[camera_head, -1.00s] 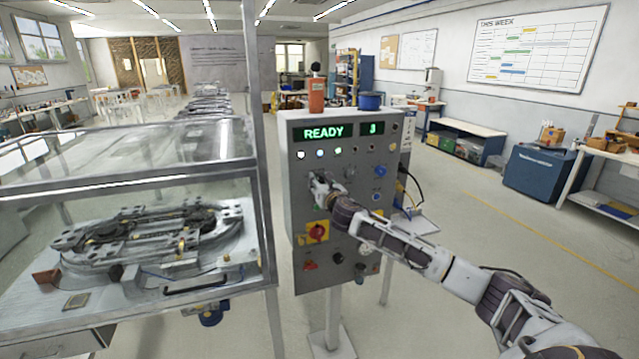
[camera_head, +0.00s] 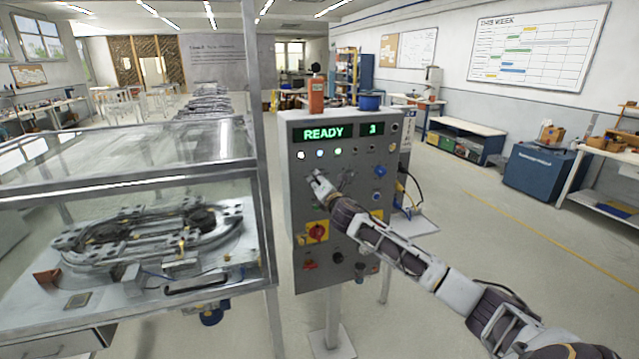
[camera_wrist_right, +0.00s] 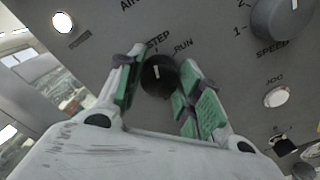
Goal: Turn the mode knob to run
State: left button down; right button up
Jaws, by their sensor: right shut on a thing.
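The control panel (camera_head: 345,200) stands right of the glass enclosure, its display (camera_head: 323,133) reading READY. The black mode knob (camera_wrist_right: 158,78) shows in the right wrist view below the STEP and RUN lettering. Its short white mark points nearly straight up in that picture, toward the STEP side. My right gripper (camera_head: 316,180) is at the upper left of the panel face. Its green-padded fingers (camera_wrist_right: 163,88) are shut on the knob, one on each side. In the head view the gripper hides the knob. My left gripper is not in view.
Near the gripper in the wrist view are a grey speed knob (camera_wrist_right: 282,15) and a white jog button (camera_wrist_right: 276,97). The glass enclosure (camera_head: 130,150) with the track is close on the left.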

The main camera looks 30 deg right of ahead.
jog(key=shift+f+m, duration=0.1)
jog(key=shift+m, duration=4.9)
jog(key=o, duration=1)
jog(key=shift+d, duration=0.1)
jog(key=shift+o, duration=0.2)
jog(key=shift+s, duration=0.15)
jog(key=v, duration=1.1)
jog(key=shift+s, duration=0.35)
